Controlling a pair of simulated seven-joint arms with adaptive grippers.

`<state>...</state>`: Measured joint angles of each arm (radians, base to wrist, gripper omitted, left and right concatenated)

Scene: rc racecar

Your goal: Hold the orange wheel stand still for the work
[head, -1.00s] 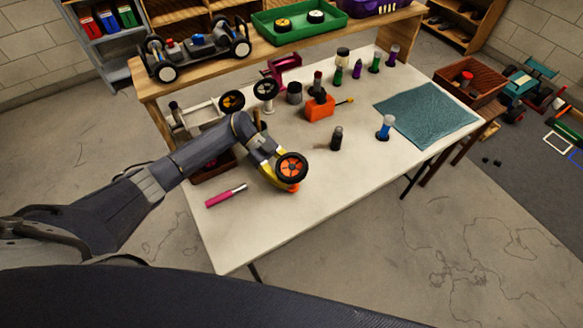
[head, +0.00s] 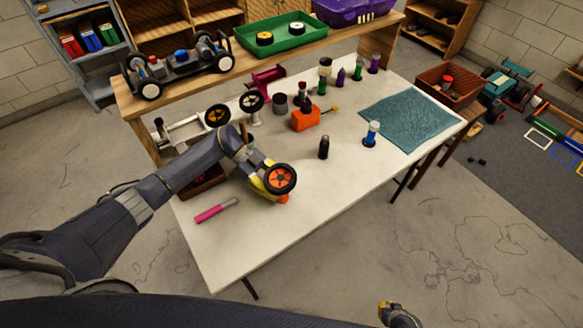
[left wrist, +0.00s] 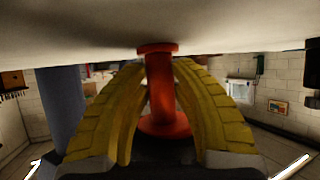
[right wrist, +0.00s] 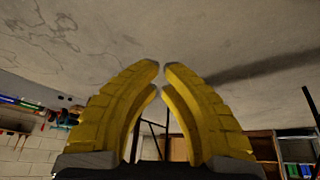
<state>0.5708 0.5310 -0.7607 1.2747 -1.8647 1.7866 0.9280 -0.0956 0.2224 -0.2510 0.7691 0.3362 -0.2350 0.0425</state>
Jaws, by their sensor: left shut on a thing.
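The orange wheel stand (left wrist: 160,92) is a short spool-like post with a flange at each end. In the left wrist view it is between the yellow fingers of my left gripper (left wrist: 160,85), which is shut on its post. One flange is against the pale table surface. In the head view a black wheel with an orange hub (head: 280,179) is at my left gripper (head: 268,182) and hides most of the stand. My right gripper (right wrist: 160,68) is empty, with its fingertips almost meeting; it shows at the bottom edge of the head view (head: 385,308).
On the white table (head: 300,215) are a pink-handled tool (head: 214,210), a dark bottle (head: 324,147), an orange box-shaped thing (head: 305,118), a blue bottle (head: 372,133) and a teal mat (head: 410,115). A chassis with wheels (head: 178,65) stands on the rear shelf. The table's front is clear.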

